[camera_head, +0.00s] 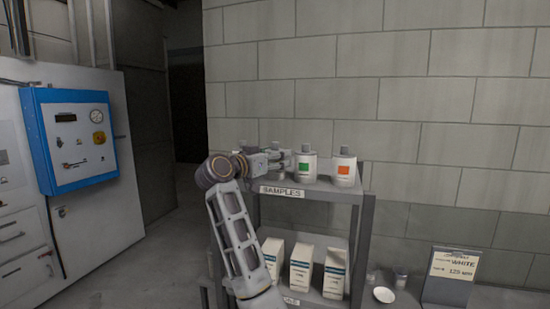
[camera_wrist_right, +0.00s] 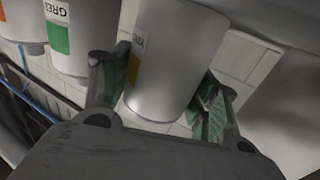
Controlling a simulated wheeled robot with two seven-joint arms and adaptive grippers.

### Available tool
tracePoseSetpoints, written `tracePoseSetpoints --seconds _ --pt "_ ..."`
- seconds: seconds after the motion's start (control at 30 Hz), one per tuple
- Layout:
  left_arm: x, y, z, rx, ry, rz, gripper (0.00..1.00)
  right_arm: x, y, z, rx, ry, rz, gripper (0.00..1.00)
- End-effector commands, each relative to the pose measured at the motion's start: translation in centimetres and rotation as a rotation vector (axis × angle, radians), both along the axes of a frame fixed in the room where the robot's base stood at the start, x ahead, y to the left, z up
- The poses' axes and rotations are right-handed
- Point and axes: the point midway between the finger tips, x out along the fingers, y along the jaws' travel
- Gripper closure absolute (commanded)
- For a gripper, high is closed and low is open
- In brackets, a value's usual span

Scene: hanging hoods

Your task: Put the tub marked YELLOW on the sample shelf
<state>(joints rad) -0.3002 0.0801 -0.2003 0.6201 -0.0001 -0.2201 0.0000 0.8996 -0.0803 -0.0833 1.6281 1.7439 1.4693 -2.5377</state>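The tub marked YELLOW (camera_wrist_right: 172,65) is white, and its yellow label shows partly at its left edge in the right wrist view. My right gripper (camera_head: 280,160) is at the sample shelf (camera_head: 315,191), with a finger against each side of this tub. In the head view the gripper mostly hides the tub. The shelf carries a SAMPLES sign. A green-marked tub (camera_head: 307,166) and an orange-marked tub (camera_head: 344,170) stand upright on it, to the right of the gripper. Whether the yellow tub's base touches the shelf is hidden. My left gripper is out of view.
White cartons (camera_head: 301,268) stand on the lower shelf below. A block wall (camera_head: 400,90) is close behind the rack. A WHITE sign (camera_head: 453,264) and a small white dish (camera_head: 384,294) are at the lower right. A blue control box (camera_head: 72,140) is on the left.

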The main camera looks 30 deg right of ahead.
Motion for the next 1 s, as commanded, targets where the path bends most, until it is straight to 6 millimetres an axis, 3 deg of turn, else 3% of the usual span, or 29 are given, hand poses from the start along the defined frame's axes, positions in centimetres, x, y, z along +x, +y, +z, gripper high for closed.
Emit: tracePoseSetpoints --seconds 0.1,0.6,1.0 --pt "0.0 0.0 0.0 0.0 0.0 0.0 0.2 0.0 0.0 0.0 0.0 0.0 0.0 0.2" --pt "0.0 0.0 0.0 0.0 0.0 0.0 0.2 0.0 0.0 0.4 -0.001 -0.001 0.0 0.2" --pt "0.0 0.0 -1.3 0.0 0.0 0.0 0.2 -1.1 3.6 0.1 0.001 -0.001 0.003 0.2"
